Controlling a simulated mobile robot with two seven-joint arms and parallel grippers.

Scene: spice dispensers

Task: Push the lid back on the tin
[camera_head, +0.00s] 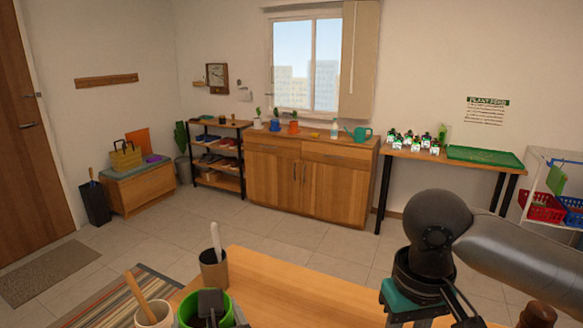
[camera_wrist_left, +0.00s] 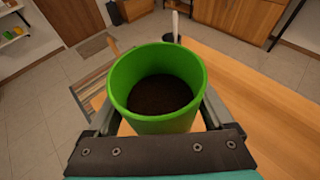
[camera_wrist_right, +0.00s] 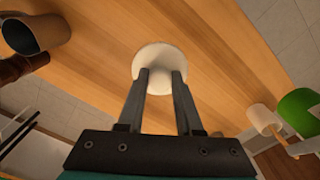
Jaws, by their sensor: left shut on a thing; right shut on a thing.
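My left gripper (camera_wrist_left: 158,105) has its fingers on both sides of a green, open-topped pot (camera_wrist_left: 155,124) holding dark soil-like stuff. The pot also shows at the bottom of the head view (camera_head: 186,310). My right gripper (camera_wrist_right: 160,75) is shut on a small, rounded white thing (camera_wrist_right: 160,55) over the wooden table. I cannot tell whether it is a lid. Its lower part is hidden behind the fingers. In the head view my right arm hides this thing. No clearly marked tin shows; a dark, open round container (camera_wrist_right: 35,33) is at the upper left of the right wrist view.
The wooden table (camera_head: 290,290) has a bare middle. A cream cup with a wooden handle (camera_head: 150,318) stands left of the green pot. A dark cup with a white handle (camera_head: 214,272) stands behind it. A cabinet (camera_head: 310,180) and side table (camera_head: 455,160) line the far wall.

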